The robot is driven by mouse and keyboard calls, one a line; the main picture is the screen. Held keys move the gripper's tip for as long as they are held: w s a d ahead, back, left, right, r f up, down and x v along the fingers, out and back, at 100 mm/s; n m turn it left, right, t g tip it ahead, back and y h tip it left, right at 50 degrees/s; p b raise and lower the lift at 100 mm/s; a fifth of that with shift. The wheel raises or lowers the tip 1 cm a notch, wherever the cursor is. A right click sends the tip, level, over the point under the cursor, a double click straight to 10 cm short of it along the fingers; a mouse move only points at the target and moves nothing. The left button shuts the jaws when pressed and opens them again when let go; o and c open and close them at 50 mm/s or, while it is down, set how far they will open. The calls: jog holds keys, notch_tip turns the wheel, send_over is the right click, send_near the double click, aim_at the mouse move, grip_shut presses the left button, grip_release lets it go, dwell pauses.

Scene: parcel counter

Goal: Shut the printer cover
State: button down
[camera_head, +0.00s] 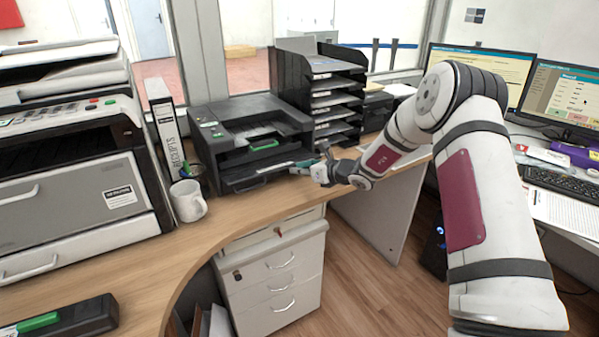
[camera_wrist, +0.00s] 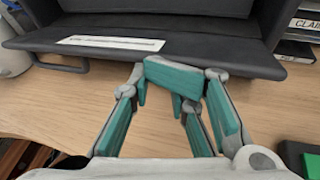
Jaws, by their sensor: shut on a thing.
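The black printer (camera_head: 225,140) stands on the wooden counter. Its cover (camera_head: 245,180) is a dark front flap, hanging open and sloping out toward the counter's front edge. My gripper (camera_head: 307,166) reaches in from the right to the flap's right front corner. In the wrist view the cover (camera_wrist: 215,52) spans the top, with a white label strip (camera_wrist: 110,43) on it. The teal fingers of my gripper (camera_wrist: 180,82) are closed at the cover's front edge, near its middle in that view. The exact contact under the edge is hidden.
A white mug (camera_head: 188,203) and a receipts binder (camera_head: 165,125) stand left of the printer. A black tray stack (camera_head: 325,95) stands behind it on the right. Bare counter (camera_head: 225,225) lies in front. A green-topped black object (camera_wrist: 300,158) is at the wrist view's lower right.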

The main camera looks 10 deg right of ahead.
jog(key=shift+d+r, duration=0.1)
jog(key=shift+r, duration=0.3)
jog(key=shift+w+r+p, duration=0.25)
jog(key=shift+r+p, duration=0.15)
jog(key=shift+r, duration=0.65)
jog(key=shift+w+a+r, duration=0.3)
jog(key=shift+w+r, duration=0.2)
jog(key=shift+r, duration=0.25)
jog(key=shift+w, duration=0.1)
